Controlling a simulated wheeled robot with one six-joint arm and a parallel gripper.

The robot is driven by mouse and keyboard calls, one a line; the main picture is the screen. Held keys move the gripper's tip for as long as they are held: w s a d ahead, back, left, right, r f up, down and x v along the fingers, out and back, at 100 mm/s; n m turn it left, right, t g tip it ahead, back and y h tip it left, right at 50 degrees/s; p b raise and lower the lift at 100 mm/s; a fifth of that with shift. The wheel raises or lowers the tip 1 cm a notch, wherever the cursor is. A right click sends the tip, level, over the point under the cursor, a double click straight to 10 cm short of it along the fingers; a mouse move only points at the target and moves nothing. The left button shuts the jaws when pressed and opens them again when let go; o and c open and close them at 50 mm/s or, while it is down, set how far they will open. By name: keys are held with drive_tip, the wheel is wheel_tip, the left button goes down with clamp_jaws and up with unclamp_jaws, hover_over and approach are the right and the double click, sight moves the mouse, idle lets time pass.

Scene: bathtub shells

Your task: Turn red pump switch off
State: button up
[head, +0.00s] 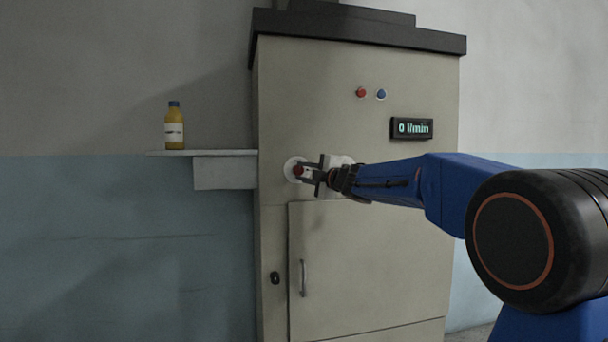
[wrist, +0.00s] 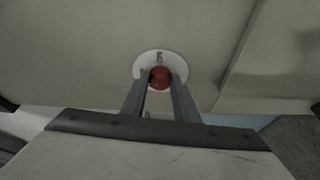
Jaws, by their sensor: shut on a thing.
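The red pump switch (head: 298,170) is a red knob on a round white plate (head: 289,166) on the front of the beige cabinet. In the wrist view the red switch (wrist: 159,77) sits between the tips of my two fingers, with the white plate (wrist: 160,57) behind it. My gripper (head: 304,171) reaches in from the right and is shut on the red switch; it also shows in the wrist view (wrist: 159,84). A dark mark shows on the plate above the knob, too small to read. The fingers hide the sides of the knob.
The cabinet (head: 330,90) carries a red button (head: 361,92), a blue button (head: 381,94) and a display (head: 411,128) reading "0 l/min". Below is a door with a handle (head: 303,278). A shelf (head: 225,153) at left holds a yellow bottle (head: 174,130).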

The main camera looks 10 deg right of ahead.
drive_tip(key=shift+n+g, duration=0.4)
drive_tip(key=shift+n, duration=0.4)
drive_tip(key=o, duration=1.1)
drive_tip(key=shift+a, duration=0.1)
drive_tip(key=shift+c, duration=0.2)
drive_tip(key=shift+s+r, duration=0.1)
drive_tip(key=v, duration=1.7)
drive_tip(key=shift+s, duration=0.15)
